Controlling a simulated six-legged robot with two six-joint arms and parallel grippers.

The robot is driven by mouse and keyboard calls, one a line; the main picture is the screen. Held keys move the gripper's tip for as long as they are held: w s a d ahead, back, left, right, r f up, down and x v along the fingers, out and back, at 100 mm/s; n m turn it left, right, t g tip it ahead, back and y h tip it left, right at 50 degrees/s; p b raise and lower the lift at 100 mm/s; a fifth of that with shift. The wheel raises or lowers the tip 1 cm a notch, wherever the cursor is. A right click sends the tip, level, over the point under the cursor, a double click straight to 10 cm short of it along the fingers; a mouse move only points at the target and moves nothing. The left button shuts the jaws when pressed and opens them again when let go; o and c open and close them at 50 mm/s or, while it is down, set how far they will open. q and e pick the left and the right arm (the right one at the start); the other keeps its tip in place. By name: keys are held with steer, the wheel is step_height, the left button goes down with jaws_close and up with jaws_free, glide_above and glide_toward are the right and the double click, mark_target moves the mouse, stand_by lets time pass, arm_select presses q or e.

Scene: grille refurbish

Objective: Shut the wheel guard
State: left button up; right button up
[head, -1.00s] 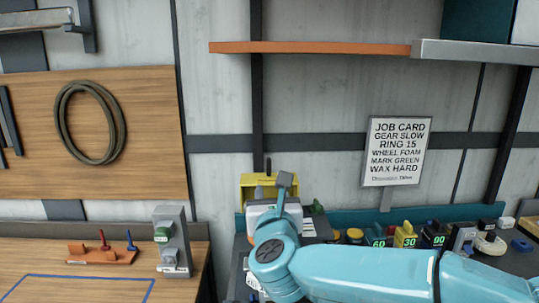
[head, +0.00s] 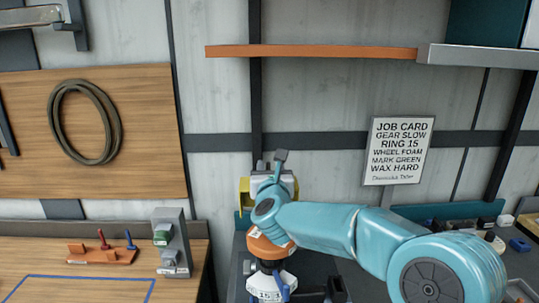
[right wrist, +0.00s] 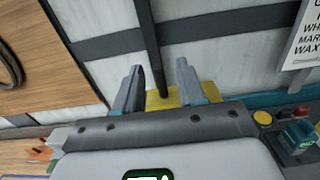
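A yellow part (head: 244,190), which looks like the wheel guard, stands at the back of the bench by the wall. In the head view my right arm hides most of it. The right wrist view shows its yellow face (right wrist: 180,97) just beyond my right gripper (right wrist: 158,72). A dark upright rod (right wrist: 158,78) shows between the two fingers, in front of the yellow. The fingers are spread and appear not to touch it. Whether the guard is up or down I cannot tell. My left gripper is not in view.
An orange shelf (head: 310,51) crosses above. At the left, a wooden bench (head: 85,255) carries an orange rack (head: 100,256) and a grey switch box (head: 172,240). Small coloured items line the back right.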

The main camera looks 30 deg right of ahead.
mark_target(268, 165)
steer(key=x, duration=0.2)
steer(key=p+x, duration=0.1)
steer(key=shift+w+f, duration=0.2)
steer(key=shift+w, duration=0.25)
steer(key=shift+s+d+r, duration=0.1)
steer(key=shift+s+d, duration=0.05)
steer(key=shift+s, duration=0.05)
steer(key=shift+w, duration=0.15)
steer(key=shift+c, duration=0.6)
jaws_close()
steer(key=shift+b, duration=0.35)
steer(key=s+b, duration=0.1)
steer(key=s+a+f+b, duration=0.1)
steer(key=b, duration=0.1)
steer(key=shift+s+a, duration=0.15)
steer(key=shift+a, duration=0.15)
steer(key=b+v, duration=0.1)
steer(key=v, duration=0.1)
steer(key=r+b+v, duration=0.1)
steer(key=v, duration=0.1)
steer(key=shift+s+a+b, duration=0.1)
steer(key=shift+s+b, duration=0.05)
steer(key=shift+b, duration=0.25)
